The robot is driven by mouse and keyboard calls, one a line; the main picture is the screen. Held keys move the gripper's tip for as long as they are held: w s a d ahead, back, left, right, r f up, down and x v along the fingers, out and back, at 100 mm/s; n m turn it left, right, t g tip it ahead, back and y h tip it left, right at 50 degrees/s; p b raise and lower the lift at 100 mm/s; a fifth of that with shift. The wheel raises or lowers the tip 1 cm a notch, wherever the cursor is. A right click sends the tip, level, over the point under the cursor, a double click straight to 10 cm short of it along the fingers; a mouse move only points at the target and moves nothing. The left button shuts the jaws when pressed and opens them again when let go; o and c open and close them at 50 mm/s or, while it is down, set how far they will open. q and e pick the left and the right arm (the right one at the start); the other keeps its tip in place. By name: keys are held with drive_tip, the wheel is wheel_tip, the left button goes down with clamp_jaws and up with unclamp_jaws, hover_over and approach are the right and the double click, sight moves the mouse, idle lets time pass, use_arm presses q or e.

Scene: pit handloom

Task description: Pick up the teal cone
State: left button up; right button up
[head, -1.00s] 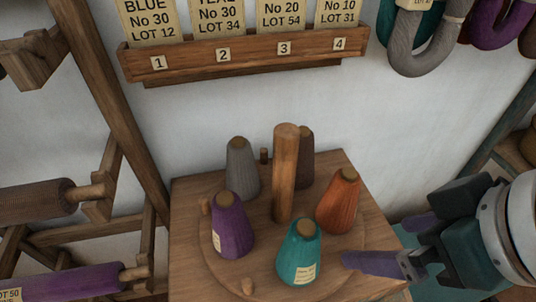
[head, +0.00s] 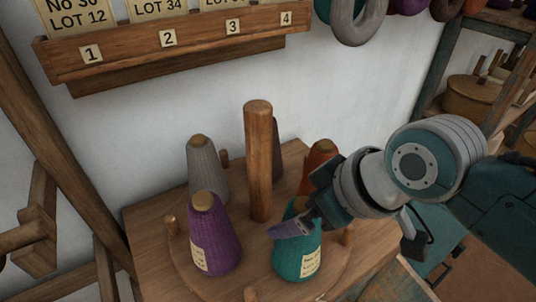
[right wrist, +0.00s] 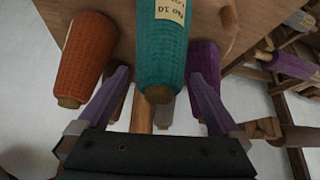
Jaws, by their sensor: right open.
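The teal cone (head: 297,255), with a pale label low on its side, stands upright at the front of a round wooden board. My right gripper (head: 290,222) comes in from the right at the height of its upper part. One purple finger crosses in front of the cone in the head view; the other is hidden. In the right wrist view the teal cone (right wrist: 160,50) has its narrow tip between the two open fingers (right wrist: 160,80), with a gap on each side. My left gripper is not in view.
A purple cone (head: 212,240) stands close left of the teal one. A grey cone (head: 203,165), a brown cone (head: 276,150) and an orange cone (head: 320,155) stand behind. A thick wooden post (head: 258,160) rises among them. A numbered rack (head: 190,50) hangs above.

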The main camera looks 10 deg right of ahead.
drive_tip(key=shift+x, duration=1.55)
drive_tip(key=shift+d, duration=0.1)
clamp_jaws()
